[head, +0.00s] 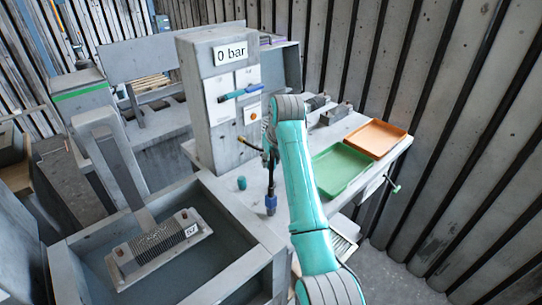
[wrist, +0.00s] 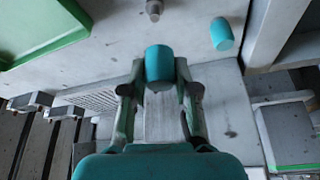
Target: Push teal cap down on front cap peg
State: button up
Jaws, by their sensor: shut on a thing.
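In the wrist view my gripper (wrist: 160,82) is shut on a teal cap (wrist: 159,64), held between its two fingertips. A second teal cap (wrist: 222,34) is to the right of the held one, apart from it. It also stands on the grey bench in the head view (head: 241,183). A short grey peg (wrist: 154,10) shows at the top edge of the wrist view, apart from the held cap. In the head view my teal arm reaches over the bench, and I cannot make out the held cap clearly there.
A green tray (head: 340,170) and an orange tray (head: 376,138) lie at the bench's right. A grey cabinet marked "0 bar" (head: 212,100) stands behind. A sunken tub (head: 90,270) with a ribbed block (head: 160,245) is at the left front.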

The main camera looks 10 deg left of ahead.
jog(key=shift+w+d+f, duration=0.15)
jog(key=shift+w+d, duration=0.05)
jog(key=shift+f, duration=1.9)
jog(key=shift+f, duration=0.1)
jog(key=shift+f, duration=0.35)
jog(key=shift+f, duration=0.35)
jog(key=shift+f, duration=0.35)
jog(key=shift+f, duration=0.4)
dwell(1.1)
